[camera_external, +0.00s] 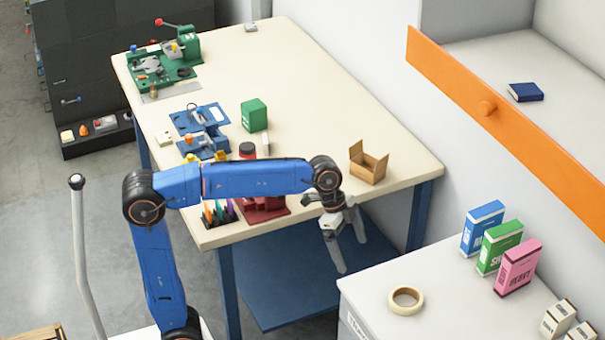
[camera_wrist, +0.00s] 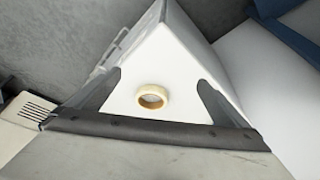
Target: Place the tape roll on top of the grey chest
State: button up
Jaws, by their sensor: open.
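The tape roll (camera_external: 405,300) is a cream ring lying flat on the light grey top of a chest-like unit (camera_external: 445,285) at the lower right. In the wrist view the tape roll (camera_wrist: 152,97) lies on the pale top (camera_wrist: 165,60), in line with the space between my fingers. My gripper (camera_external: 351,256) is open and empty, pointing down, up and to the left of the tape roll in the external view. The fingers also show in the wrist view (camera_wrist: 158,80), apart from the roll. I cannot tell for sure whether this unit is the grey chest.
Blue, green and pink boxes (camera_external: 500,247) stand at the back of the same top, with small cartons (camera_external: 557,318) at its right. A workbench (camera_external: 325,100) behind my arm holds tools and an open cardboard box (camera_external: 368,165). The top around the roll is clear.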

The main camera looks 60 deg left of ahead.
jog(key=s+a+f+n+y, duration=0.1)
jog(key=s+a+f+n, duration=0.2)
jog(key=s+a+f, duration=0.3)
jog(key=s+a+f+n+t+y, duration=0.1)
jog(key=s+a+f+n, duration=0.3)
jog(key=s, duration=0.8)
jog(key=s+a+f+n+t+y, duration=0.1)
jog(key=s+a+f+n, duration=0.2)
jog(key=s+a+f, duration=0.5)
jog(key=shift+s+n, duration=0.3)
jog(key=shift+s, duration=0.8)
